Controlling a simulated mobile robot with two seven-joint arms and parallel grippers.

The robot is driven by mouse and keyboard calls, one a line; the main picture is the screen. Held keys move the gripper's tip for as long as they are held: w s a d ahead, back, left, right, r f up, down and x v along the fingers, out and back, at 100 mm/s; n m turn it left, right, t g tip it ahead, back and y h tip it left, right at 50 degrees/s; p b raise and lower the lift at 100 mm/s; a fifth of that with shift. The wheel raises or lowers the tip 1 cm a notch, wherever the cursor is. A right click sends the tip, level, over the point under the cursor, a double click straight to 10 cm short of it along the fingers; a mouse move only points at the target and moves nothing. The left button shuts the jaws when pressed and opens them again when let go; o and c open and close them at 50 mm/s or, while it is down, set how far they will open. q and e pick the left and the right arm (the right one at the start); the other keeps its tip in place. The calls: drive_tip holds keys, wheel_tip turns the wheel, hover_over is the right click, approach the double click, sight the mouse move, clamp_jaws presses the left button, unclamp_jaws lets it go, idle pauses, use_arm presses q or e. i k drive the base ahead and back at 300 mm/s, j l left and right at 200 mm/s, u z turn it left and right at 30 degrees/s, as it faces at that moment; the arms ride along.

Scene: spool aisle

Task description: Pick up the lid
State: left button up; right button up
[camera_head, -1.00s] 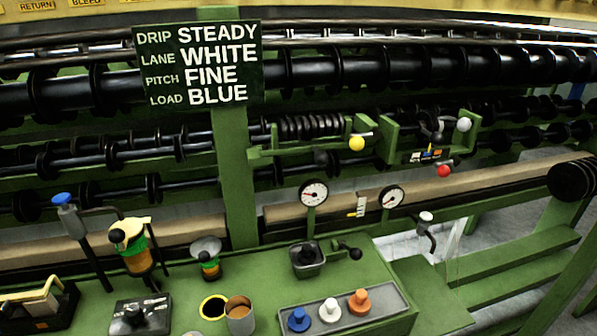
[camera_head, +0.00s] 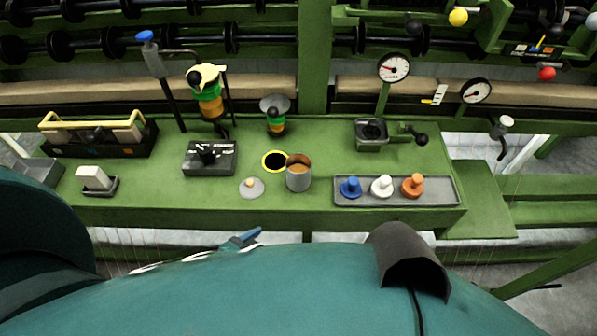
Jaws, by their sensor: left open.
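The lid (camera_head: 251,188), a small pale grey disc with a tan knob, lies on the green bench to the left of an open grey can (camera_head: 298,178) with brown contents. My left gripper (camera_head: 243,239) shows only as blue-grey tips past the edge of my large teal arm, below the lid in the picture and apart from it. It is open, and most of it is hidden behind the arm. My right gripper is not in view.
A yellow-rimmed hole (camera_head: 274,161) is just behind the lid and can. A grey tray (camera_head: 445,190) holds blue, white and orange knobbed pieces at right.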

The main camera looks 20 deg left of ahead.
sight(251, 188)
drive_tip(key=u, duration=0.95)
